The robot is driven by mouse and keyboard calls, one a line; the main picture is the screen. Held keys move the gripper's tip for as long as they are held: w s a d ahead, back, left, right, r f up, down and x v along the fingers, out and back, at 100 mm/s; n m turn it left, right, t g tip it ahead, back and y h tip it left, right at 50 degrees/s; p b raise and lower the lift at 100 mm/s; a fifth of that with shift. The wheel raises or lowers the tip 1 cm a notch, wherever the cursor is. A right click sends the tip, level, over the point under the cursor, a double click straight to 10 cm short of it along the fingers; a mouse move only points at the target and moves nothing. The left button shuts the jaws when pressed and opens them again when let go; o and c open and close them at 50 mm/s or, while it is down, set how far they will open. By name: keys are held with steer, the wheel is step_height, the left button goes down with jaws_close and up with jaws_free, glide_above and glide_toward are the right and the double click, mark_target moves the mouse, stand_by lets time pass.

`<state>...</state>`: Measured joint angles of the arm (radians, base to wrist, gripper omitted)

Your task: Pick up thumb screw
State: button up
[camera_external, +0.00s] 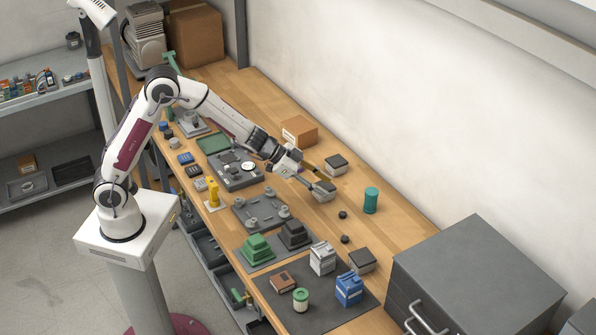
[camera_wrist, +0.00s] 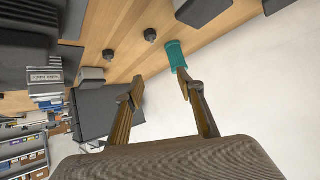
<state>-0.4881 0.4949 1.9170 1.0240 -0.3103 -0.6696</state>
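Two small black knobs that look like thumb screws stand on the wooden bench. In the external view, one thumb screw (camera_external: 343,214) is farther from the big grey cabinet and the other thumb screw (camera_external: 345,239) is nearer to it. In the wrist view they show as knobs at the upper middle (camera_wrist: 150,34) and a little left of it (camera_wrist: 108,54). My gripper (camera_external: 311,175) is above the bench, up and left of both knobs in the external view. Its two fingers (camera_wrist: 160,78) are spread apart with nothing between them.
A teal cylinder (camera_external: 371,200) stands right of the knobs; it also shows near the right fingertip in the wrist view (camera_wrist: 176,54). Another box (camera_external: 361,260) and the grey drawer cabinet (camera_external: 480,275) lie nearer the camera.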

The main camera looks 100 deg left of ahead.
steer(key=h, duration=0.2)
glide_toward(343, 211)
steer(key=shift+x, duration=1.15)
steer(key=shift+s+a+f, duration=0.1)
steer(key=shift+a, duration=0.05)
steer(key=shift+f, duration=0.1)
steer(key=shift+x, duration=1.2)
steer(key=shift+x, duration=2.65)
steer(key=c, duration=0.9)
